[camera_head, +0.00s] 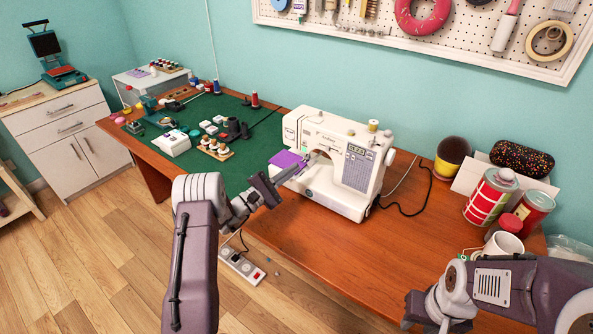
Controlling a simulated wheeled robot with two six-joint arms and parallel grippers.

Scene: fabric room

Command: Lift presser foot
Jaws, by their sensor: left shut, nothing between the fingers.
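The white sewing machine (328,138) stands upright on the wooden table, its needle end to the left. A piece of purple fabric (285,158) lies at that end, on the left of the machine. The presser foot is too small and too covered to make out. My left gripper (286,178) is shut and empty, in front of the machine's needle end and close to the purple fabric. I cannot tell whether it touches the machine. My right gripper (432,322) is at the bottom right, partly cut off by the frame edge, and its fingers cannot be read.
A green mat (262,136) with sewing items covers the left.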

